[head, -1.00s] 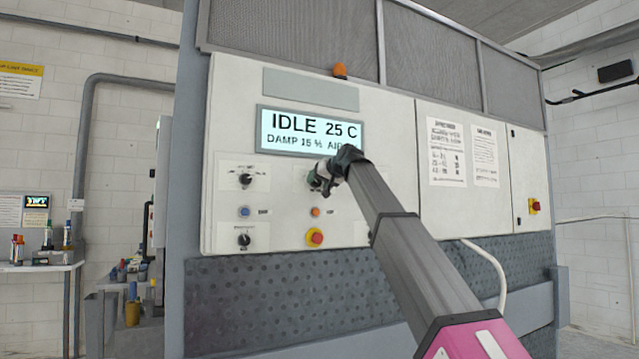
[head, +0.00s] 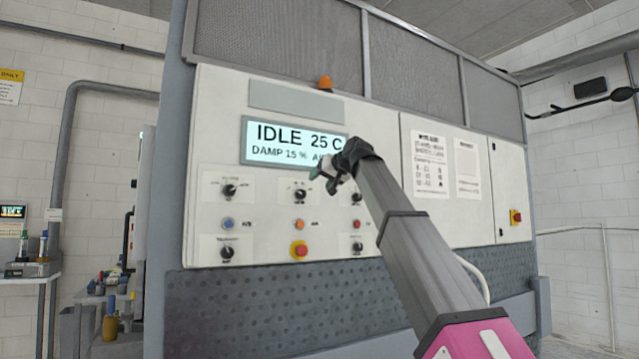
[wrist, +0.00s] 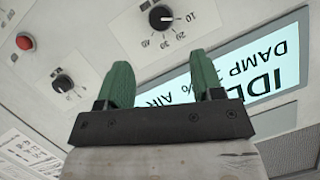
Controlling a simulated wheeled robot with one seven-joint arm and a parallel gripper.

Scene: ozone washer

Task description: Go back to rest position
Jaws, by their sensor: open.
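My gripper (head: 322,178) is in front of the washer's control panel (head: 215,110), just below the right part of the lit display (head: 262,142). The display reads IDLE 25 C and DAMP 15 %. In the wrist view my gripper (wrist: 165,80) shows two green fingers spread apart with nothing between them. A black knob (wrist: 160,17) with a numbered scale lies beyond the fingers, apart from them. The display (wrist: 262,72) fills the right of that view, upside down and partly hidden by a finger.
A side table (head: 30,272) with bottles stands at the left. A railing (head: 590,227) is at the right.

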